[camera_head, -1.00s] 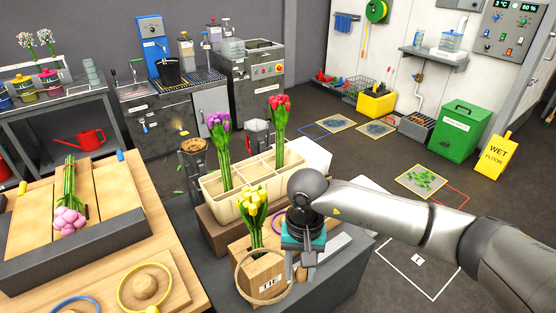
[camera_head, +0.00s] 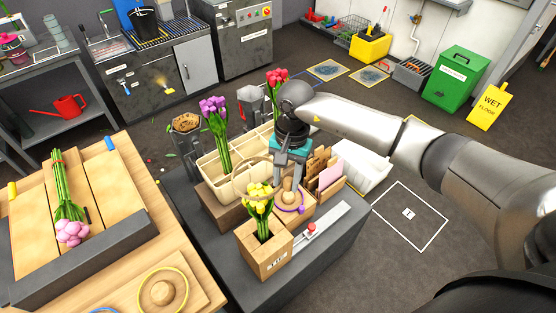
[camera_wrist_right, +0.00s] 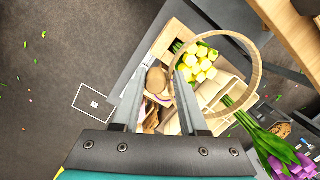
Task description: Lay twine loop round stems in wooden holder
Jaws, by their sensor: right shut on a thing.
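The wooden holder (camera_head: 263,262) stands on the dark stand with the yellow tulips (camera_head: 258,193) upright in it; their green stems (camera_head: 263,230) show below the blooms. My right gripper (camera_head: 284,190) is above and behind the holder, shut on the tan twine loop (camera_head: 240,170). The loop is held in the air near the yellow blooms, with the cream crate behind it. In the right wrist view the loop (camera_wrist_right: 259,75) frames the yellow tulips (camera_wrist_right: 200,68), and the right gripper (camera_wrist_right: 157,85) is at its left side. I cannot tell the height between loop and blooms. My left gripper is out of view.
The cream crate (camera_head: 208,178) holds purple (camera_head: 215,118) and red tulips (camera_head: 276,78) behind the holder. A purple ring on a wooden spool block (camera_head: 293,208), a card rack (camera_head: 328,175) and a red-knobbed metal ruler (camera_head: 322,228) are nearby. Pink tulips (camera_head: 70,230) lie on the left bench.

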